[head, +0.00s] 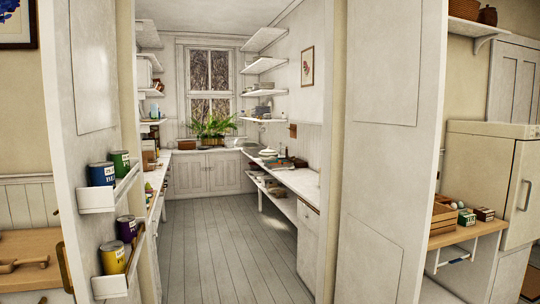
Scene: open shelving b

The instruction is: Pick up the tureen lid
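I look through a doorway into a narrow pantry. A small pale rounded dish (267,153) sits on the right-hand counter, towards the far end. It may be the tureen or its lid, but it is too small and far away to tell. I cannot make out a tureen lid for certain anywhere else. Neither of my grippers is in view.
The pantry's wooden floor (222,235) is clear between the left and right counters (296,181). White door panels (383,150) frame the opening. Small racks of coloured tins (103,174) stick out at left. A side table (465,240) with boxes stands at right.

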